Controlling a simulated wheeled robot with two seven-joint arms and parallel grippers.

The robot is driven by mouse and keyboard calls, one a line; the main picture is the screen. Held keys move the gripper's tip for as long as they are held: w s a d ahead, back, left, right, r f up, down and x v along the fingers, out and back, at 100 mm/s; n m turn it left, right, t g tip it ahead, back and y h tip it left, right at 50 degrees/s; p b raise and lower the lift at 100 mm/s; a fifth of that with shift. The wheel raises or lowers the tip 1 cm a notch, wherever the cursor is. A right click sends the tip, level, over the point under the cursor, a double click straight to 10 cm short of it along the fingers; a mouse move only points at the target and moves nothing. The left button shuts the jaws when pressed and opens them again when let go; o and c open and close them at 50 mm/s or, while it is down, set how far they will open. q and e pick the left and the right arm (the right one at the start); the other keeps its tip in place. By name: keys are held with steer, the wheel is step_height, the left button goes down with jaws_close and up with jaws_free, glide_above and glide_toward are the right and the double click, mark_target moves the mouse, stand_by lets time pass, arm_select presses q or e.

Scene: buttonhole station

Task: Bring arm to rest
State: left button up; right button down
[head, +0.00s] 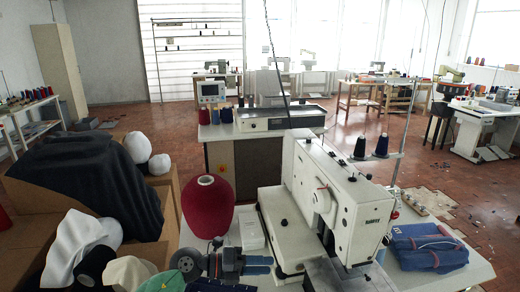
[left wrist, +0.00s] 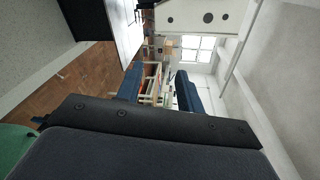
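My left gripper (head: 262,265) is low in the middle of the head view, between the big red thread cone (head: 208,207) and the white buttonhole machine (head: 335,200). Its blue fingers point right, toward the machine's base; I cannot tell whether they touch it. In the left wrist view my left gripper (left wrist: 158,86) shows its two blue fingers apart, with nothing between them. My right gripper is in neither view.
A blue folded garment (head: 427,247) lies on the table right of the machine. Cardboard boxes (head: 35,205) with dark cloth (head: 85,190) and white cones (head: 138,147) crowd the left. Open brick floor (head: 350,135) lies behind.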

arm_select(q)
steer(key=w+a+r+n+t+y, duration=0.1)
steer(key=a+r+n+t+y, duration=0.4)
steer(key=n+t, duration=1.25)
steer(key=s+a+f+n+g+y, duration=0.2)
steer(key=s+a+f+n+y, duration=0.1)
steer(key=a+f+n+y, duration=0.4)
steer(key=s+a+f+n+g+y, duration=0.25)
steer(key=a+f+n+y, duration=0.25)
steer(key=a+f+n, duration=0.25)
steer(key=s+a+f+n+g, duration=0.15)
steer(key=s+f+g, duration=0.45)
steer(key=s, duration=0.6)
steer(key=s+a+f+n+g, duration=0.1)
steer(key=s+f+n+g, duration=0.1)
steer(key=s+f+g, duration=0.65)
steer(key=s+d+f, duration=0.1)
steer(key=s+f, duration=0.1)
steer(key=f, duration=1)
steer(key=s+d+f, duration=0.1)
steer(key=s+f, duration=0.2)
steer(key=f, duration=0.9)
steer(key=s+d+f+h, duration=0.1)
steer(key=s+d+f, duration=0.1)
steer(key=f, duration=0.9)
steer(key=shift+s+f+t, duration=0.3)
steer(key=shift+f+t, duration=0.05)
steer(key=shift+f, duration=0.05)
